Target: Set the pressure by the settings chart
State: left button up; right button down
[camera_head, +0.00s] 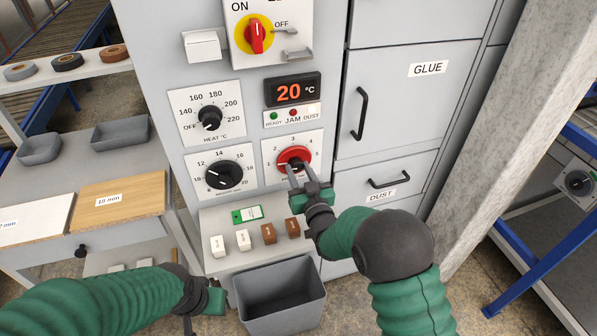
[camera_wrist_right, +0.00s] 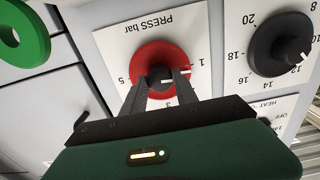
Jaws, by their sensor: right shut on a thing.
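The pressure knob (camera_head: 293,154) is a red disc with a dark grip on a white plate at the right of the machine front. It also shows upside down in the wrist view (camera_wrist_right: 148,58), under the words PRESS bar. My right gripper (camera_head: 298,167) is shut on its dark grip. In the wrist view the fingers (camera_wrist_right: 163,82) sit on both sides of it, and a white mark on the knob points roughly toward 1. My left gripper (camera_head: 205,302) is low at the left of the grey bin; its fingers are unclear. I cannot make out a settings chart.
A black dial (camera_head: 222,175) is beside the pressure knob, with the heat dial (camera_head: 210,118) above. The display (camera_head: 292,90) reads 20 °C. A grey bin (camera_head: 282,292) stands underneath.

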jog(key=shift+f, duration=0.1)
jog(key=shift+d+m+b, duration=0.1)
jog(key=shift+m+b, duration=0.4)
jog(key=shift+m, duration=0.3)
jog(key=m+b, duration=0.1)
jog(key=m, duration=0.2)
jog(key=shift+f, duration=0.1)
jog(key=m+b, duration=0.2)
jog(key=m, duration=0.2)
jog(key=m+b, duration=0.1)
jog(key=m, duration=0.3)
jog(key=shift+m+b, duration=0.35)
jog(key=shift+m, duration=2.15)
